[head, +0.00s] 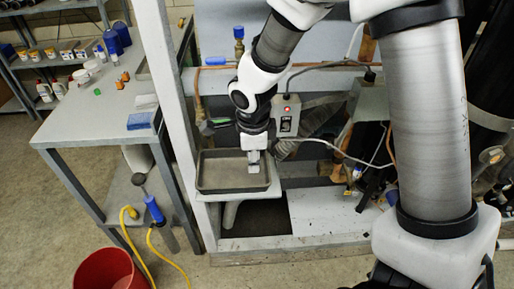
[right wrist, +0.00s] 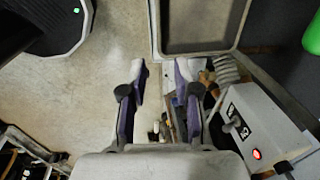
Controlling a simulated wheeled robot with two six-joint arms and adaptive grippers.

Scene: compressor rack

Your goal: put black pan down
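The black pan (head: 202,187), a shallow rectangular tray with a dark rim, sits level at the front left of the compressor rack, apparently on a light ledge. My right gripper (head: 254,164) points down at the pan's right end. In the right wrist view, the two fingers of this gripper (right wrist: 161,72) are apart with a gap between them. The pan (right wrist: 203,50) shows at the top there, and its near left corner lies in line with the gap. I see no finger pressed on the rim. My left gripper is not in view.
A grey control box with a red light (head: 287,116) stands right of my right gripper, with hoses and pipes around it. A rack post (head: 166,75) rises left of the pan. A workbench (head: 95,120) and a red bucket (head: 108,270) are farther left.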

